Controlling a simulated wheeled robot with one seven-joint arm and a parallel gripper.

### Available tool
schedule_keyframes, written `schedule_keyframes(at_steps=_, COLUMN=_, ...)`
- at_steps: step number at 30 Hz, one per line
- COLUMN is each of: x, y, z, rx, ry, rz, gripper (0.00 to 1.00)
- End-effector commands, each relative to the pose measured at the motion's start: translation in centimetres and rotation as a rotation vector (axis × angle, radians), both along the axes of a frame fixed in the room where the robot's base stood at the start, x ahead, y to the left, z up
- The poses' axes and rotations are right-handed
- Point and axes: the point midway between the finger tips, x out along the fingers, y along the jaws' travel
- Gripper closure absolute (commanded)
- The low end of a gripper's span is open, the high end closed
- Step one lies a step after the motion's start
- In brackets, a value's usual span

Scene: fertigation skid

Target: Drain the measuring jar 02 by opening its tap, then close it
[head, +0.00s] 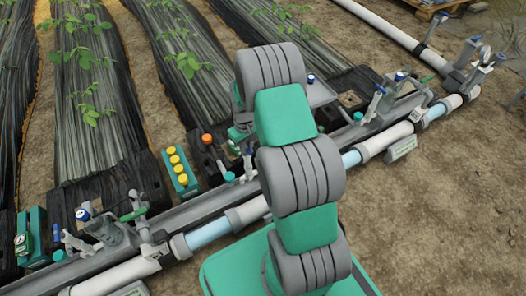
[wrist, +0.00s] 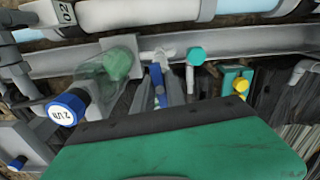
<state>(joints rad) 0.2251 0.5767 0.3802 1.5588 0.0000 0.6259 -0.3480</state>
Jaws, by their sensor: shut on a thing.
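A blue tap handle (wrist: 157,77) sits right of the jar on a grey fitting. My gripper (wrist: 160,88) has its narrow grey fingers on either side of this handle and is shut on it. The green body of my gripper covers the lower wrist view and hides part of the handle. In the head view my arm hides the gripper, and I cannot make out the jar there.
A blue-capped knob (wrist: 67,108) stands close left of my gripper. A teal-capped fitting (wrist: 195,58) is to the right. A green block with yellow knobs (head: 180,172) lies left of my arm. Pipes and a grey rail (head: 205,207) run across; bare soil (head: 440,220) is free at right.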

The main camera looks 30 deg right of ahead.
Motion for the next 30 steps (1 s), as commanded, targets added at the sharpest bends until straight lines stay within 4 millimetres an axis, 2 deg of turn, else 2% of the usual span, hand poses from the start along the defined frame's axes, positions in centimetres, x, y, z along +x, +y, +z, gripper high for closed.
schedule_keyframes(at_steps=21, x=0.0, y=-0.01, z=0.12, rx=0.0, ry=0.0, rz=1.47, gripper=1.0)
schedule_keyframes(at_steps=24, x=-0.02, y=0.0, z=0.04, rx=0.0, ry=0.0, rz=1.561, gripper=1.0)
schedule_keyframes(at_steps=30, x=-0.01, y=0.01, z=0.0, rx=0.0, ry=0.0, rz=1.57, gripper=1.0)
